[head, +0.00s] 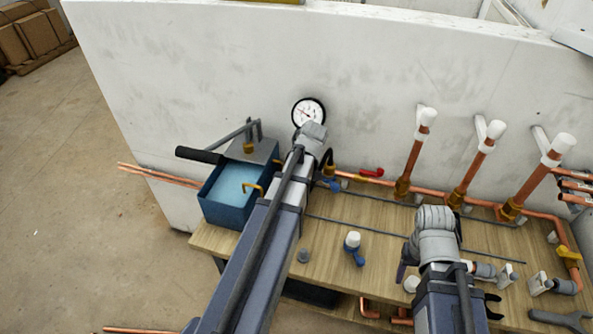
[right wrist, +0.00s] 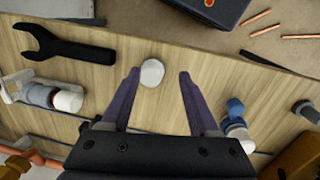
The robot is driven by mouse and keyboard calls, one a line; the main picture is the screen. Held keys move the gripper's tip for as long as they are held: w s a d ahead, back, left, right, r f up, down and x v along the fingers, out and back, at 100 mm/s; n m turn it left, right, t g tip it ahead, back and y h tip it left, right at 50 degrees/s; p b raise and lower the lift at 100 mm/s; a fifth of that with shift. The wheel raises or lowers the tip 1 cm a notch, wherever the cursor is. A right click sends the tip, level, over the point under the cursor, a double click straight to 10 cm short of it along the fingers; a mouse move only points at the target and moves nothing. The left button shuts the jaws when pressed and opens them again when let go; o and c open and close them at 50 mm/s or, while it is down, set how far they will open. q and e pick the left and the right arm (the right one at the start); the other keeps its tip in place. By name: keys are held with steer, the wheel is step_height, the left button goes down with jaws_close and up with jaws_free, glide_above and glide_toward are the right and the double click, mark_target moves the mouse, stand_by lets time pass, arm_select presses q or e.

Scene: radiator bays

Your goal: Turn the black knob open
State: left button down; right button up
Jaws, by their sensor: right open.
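I cannot make out a knob that is clearly black in either view. My right gripper (right wrist: 157,75) is open and empty over the wooden bench top (right wrist: 105,80). In the right wrist view a round white cap (right wrist: 152,72) shows between its fingertips; I cannot tell how far below them it is. In the head view only a purple finger of the right gripper (head: 402,262) shows beside its wrist. My left arm reaches up towards the gauge, and its jaws are hidden behind the wrist.
A white wall with a round gauge (head: 308,112) stands behind the bench. Copper pipes (head: 413,150) with white caps rise at the back. A blue tank (head: 235,190) with a black-handled lever sits left. A black wrench (right wrist: 70,46) and a white-capped blue valve (head: 353,248) lie on the bench.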

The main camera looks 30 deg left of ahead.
arm_select(q)
steer(key=shift+c, duration=1.8)
jaws_free()
steer(key=shift+r, duration=0.15)
arm_select(e)
steer(key=shift+r, duration=0.15)
arm_select(q)
steer(key=p+v, duration=0.7)
steer(key=shift+r, duration=0.3)
arm_select(e)
step_height(320, 180, up, 7)
arm_select(q)
steer(key=shift+d, duration=0.1)
steer(key=shift+s, duration=0.1)
